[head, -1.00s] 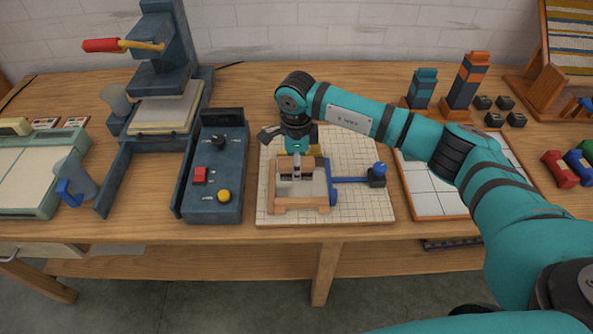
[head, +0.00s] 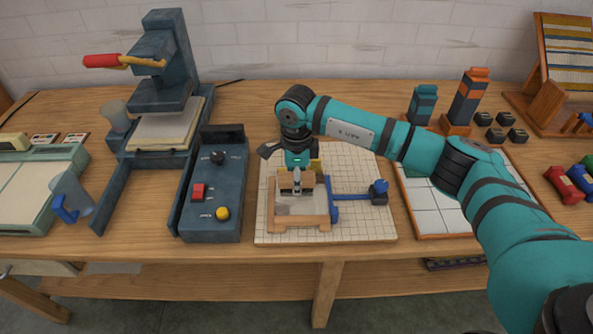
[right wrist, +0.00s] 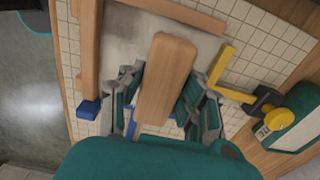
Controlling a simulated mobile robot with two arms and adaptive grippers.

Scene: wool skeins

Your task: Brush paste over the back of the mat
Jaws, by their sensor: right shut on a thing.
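My right gripper (head: 297,182) points down over a wooden frame (head: 303,223) on the gridded board. In the right wrist view the right gripper (right wrist: 165,100) is shut on a wooden block-like handle (right wrist: 168,72). I cannot see bristles; the handle's underside is hidden. Inside the frame lies a greyish, slightly mottled surface (head: 300,206), probably the mat's back; it also shows in the right wrist view (right wrist: 135,32), beside and beyond the handle. I cannot tell whether the held tool touches it. My left gripper is out of view.
The gridded board (head: 365,225) carries a blue bar with a knob (head: 378,187) right of the frame. A control box (head: 216,185) and a press (head: 165,80) stand left.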

